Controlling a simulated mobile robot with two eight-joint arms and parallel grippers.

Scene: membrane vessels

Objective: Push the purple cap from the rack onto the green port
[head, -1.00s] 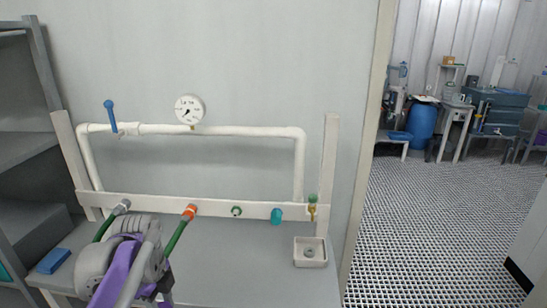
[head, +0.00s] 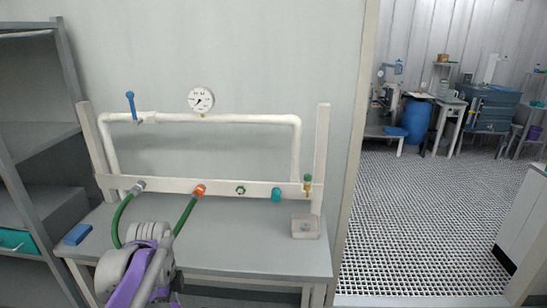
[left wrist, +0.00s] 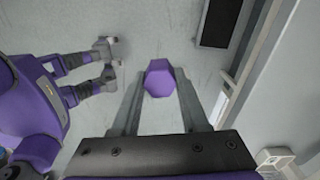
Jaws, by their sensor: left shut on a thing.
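The green port (head: 240,190) is a small green ring on the white rail, between the orange and teal fittings, with nothing on it. My left gripper (left wrist: 160,92) shows in the left wrist view, its two fingers closed on the purple cap (left wrist: 159,78), a faceted piece at their tips. In the head view my left arm's grey and purple links show at bottom left; its fingers and the cap are hidden there. My right gripper (left wrist: 106,60) shows in the left wrist view with its fingers apart and empty. I cannot make out the cap's rack.
Green hoses (head: 184,217) run from the grey and orange fittings towards my arm. A teal fitting (head: 276,195), a brass valve (head: 307,185) and a small basin (head: 305,227) are to the right. A blue block (head: 77,234) lies on the left of the grey bench (head: 240,250).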

